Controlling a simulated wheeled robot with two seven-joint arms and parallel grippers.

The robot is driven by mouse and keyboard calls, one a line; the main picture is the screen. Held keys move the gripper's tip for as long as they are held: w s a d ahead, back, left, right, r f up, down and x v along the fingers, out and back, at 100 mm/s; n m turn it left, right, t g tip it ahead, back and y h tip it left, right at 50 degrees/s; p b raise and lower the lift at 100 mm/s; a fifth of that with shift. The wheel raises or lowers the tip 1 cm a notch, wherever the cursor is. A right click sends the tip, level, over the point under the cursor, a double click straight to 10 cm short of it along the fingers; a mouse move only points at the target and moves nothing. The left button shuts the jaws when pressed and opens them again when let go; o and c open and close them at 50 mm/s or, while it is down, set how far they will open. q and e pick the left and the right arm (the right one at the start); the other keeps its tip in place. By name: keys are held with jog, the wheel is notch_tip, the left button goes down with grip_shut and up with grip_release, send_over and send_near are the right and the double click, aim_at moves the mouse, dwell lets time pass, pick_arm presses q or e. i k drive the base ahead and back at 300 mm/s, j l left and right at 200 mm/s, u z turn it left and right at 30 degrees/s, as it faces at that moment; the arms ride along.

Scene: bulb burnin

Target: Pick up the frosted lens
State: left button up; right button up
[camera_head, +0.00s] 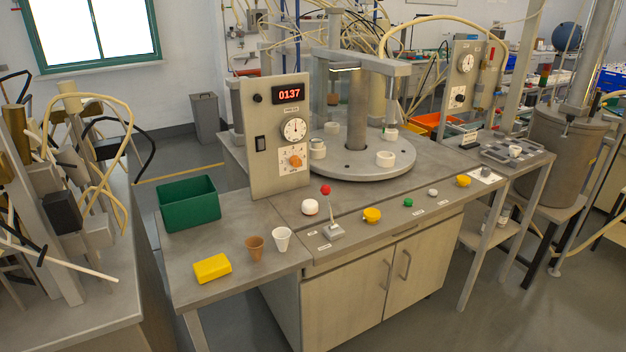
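No object is clearly recognisable as the frosted lens. A white dome-shaped piece (310,207) lies on the front strip of the grey bench, left of a small red-knobbed lever (330,218). A smaller pale grey piece (432,193) lies further right on the same strip. Either could be the lens; I cannot tell which. Between them are a yellow round piece (372,215) and a small green piece (408,202). Another yellow piece (463,181) lies further right. Neither of my grippers is in view.
A panel with a red 0137 display (289,94) stands behind the strip, beside a round turntable (345,163) bearing white sockets. At left are a green bin (188,203), yellow block (212,268), brown cup (254,248) and white cup (282,239). A grey tray (494,155) is at right.

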aim_at(309, 206)
jog(key=i+l+u, duration=0.1)
jog(key=i+l, duration=0.15)
jog(key=i+l+u, duration=0.1)
jog(key=i+l, duration=0.15)
jog(key=l, duration=0.2)
jog(key=i+l+u, duration=0.1)
jog(key=l, duration=0.25)
jog(key=i+l, duration=0.35)
jog(key=i+l+u, duration=0.15)
jog(key=l, duration=0.25)
jog(key=i, duration=0.05)
